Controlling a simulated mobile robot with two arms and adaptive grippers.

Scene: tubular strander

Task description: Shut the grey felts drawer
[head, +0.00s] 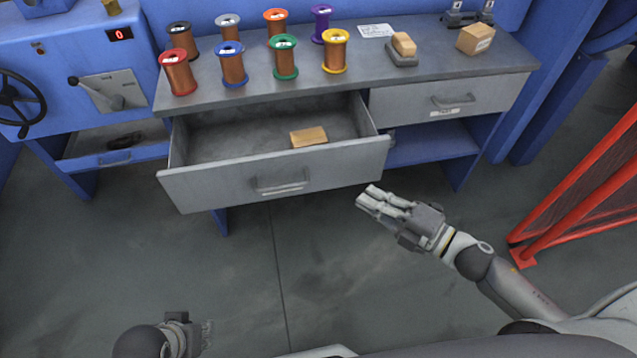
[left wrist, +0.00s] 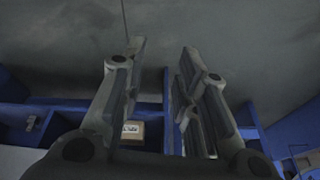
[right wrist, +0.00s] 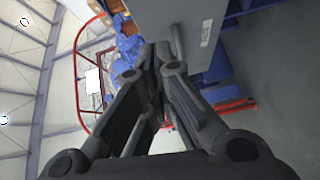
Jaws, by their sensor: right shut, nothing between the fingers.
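A grey drawer (head: 210,188) under the left half of the bench is pulled out, with a bar handle and a label too small to read on its front. A tan block (head: 309,137) lies inside it. My right gripper (head: 372,198) is shut and empty, just in front of and below the drawer front's right end; I cannot tell if it touches. The right wrist view shows a grey panel with a label (right wrist: 205,33) beyond the fingers. My left gripper (head: 205,335) is low at the bottom of the head view, away from the drawer. Its fingers are apart in the left wrist view (left wrist: 160,75).
A second grey drawer (head: 480,97) at the right is shut. Several wire spools stand on the bench top (head: 400,80), with a brush-like block (head: 403,47) and a small box (head: 475,39). A red barrier (head: 580,185) stands at the right. The floor before the drawer is clear.

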